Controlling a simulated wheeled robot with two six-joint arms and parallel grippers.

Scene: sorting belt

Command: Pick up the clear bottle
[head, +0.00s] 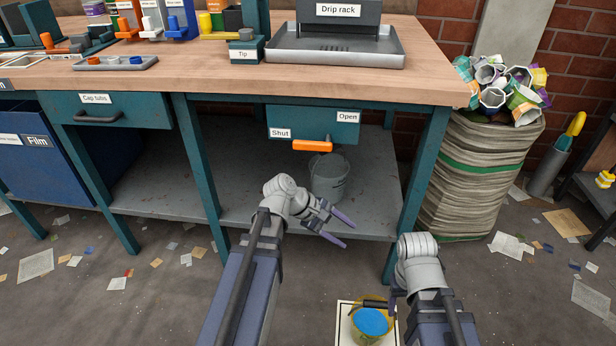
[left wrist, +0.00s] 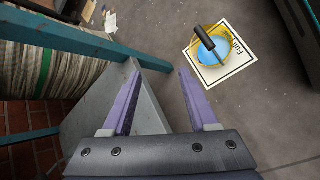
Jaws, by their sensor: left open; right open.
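I cannot make out a clear bottle in either view.
A sack of crushed containers (head: 480,170) stands right. The yellow bucket (head: 370,322) is on a floor mat, also in the wrist view (left wrist: 209,55).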

